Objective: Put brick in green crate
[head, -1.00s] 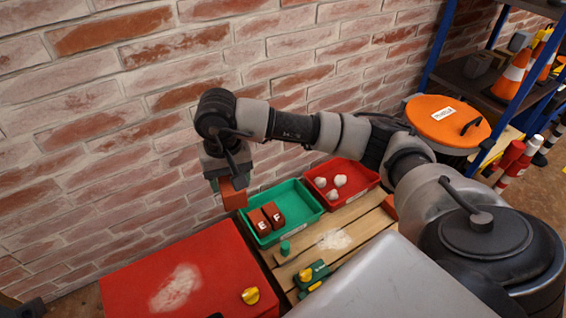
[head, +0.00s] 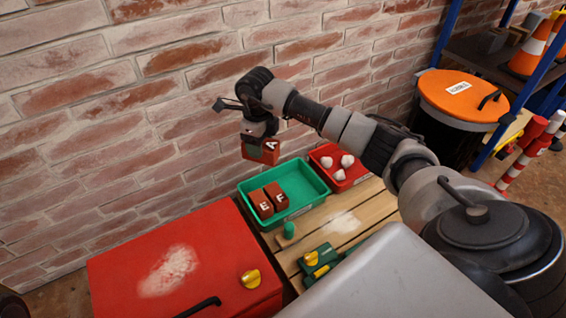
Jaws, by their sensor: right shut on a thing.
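My right gripper (head: 258,138) is shut on a red-brown brick (head: 262,153) marked with a white A. It holds the brick in the air, in the picture just above the back left corner of the green crate (head: 316,188). The crate stands on a wooden pallet by the wall. Two bricks stand side by side in its left part, brick E (head: 261,205) and brick F (head: 277,196). The right part of the crate shows bare floor. My left gripper is not in view.
A red crate (head: 361,180) with white lumps adjoins the green crate on the right. A red box (head: 215,255) with a yellow knob stands at front left. Green and yellow tools (head: 320,262) lie on the pallet (head: 350,215). An orange-lidded bin (head: 462,95) stands at right.

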